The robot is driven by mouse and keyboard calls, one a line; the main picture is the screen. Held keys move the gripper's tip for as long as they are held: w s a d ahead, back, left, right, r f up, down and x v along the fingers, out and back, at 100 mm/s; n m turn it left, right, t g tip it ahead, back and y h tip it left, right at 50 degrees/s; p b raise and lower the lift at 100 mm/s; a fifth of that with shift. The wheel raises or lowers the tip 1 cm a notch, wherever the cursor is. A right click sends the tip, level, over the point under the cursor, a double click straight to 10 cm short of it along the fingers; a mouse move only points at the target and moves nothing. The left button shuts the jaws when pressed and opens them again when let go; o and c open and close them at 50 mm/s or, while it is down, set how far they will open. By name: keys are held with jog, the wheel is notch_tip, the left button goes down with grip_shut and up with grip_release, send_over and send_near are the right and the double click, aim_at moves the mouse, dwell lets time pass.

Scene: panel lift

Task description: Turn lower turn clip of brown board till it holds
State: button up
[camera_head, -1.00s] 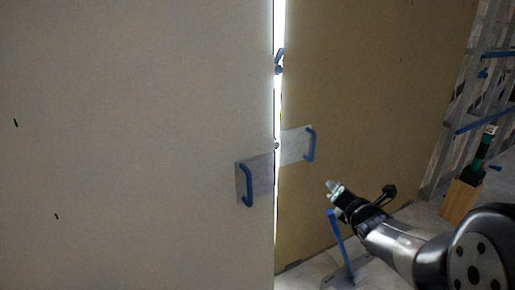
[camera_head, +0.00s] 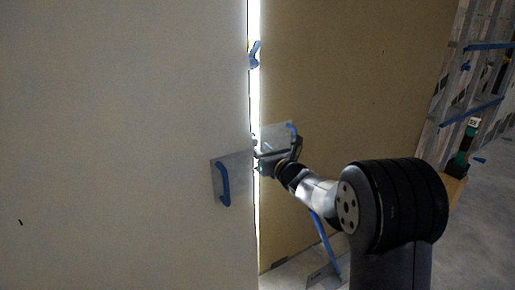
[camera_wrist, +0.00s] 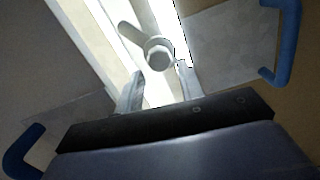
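The brown board (camera_head: 350,110) stands right of a bright vertical gap. The lower turn clip (camera_wrist: 157,50) is a pale grey lever with a round knob; in the wrist view it slants up-left from the knob, over the gap's edge. My gripper (camera_wrist: 160,68) is open, with one finger on each side of the knob's near end. I cannot tell whether either finger touches it. In the head view my gripper (camera_head: 262,160) is at the gap by the brown board's handle plate (camera_head: 274,134) and mostly hides the lower clip.
A pale board (camera_head: 120,130) fills the left, with a blue handle (camera_head: 224,184) on a grey plate. A blue bar (camera_head: 326,243) stands below my arm. A metal rack (camera_head: 470,95) is at the right.

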jog(key=shift+x, duration=1.2)
jog(key=c, duration=0.7)
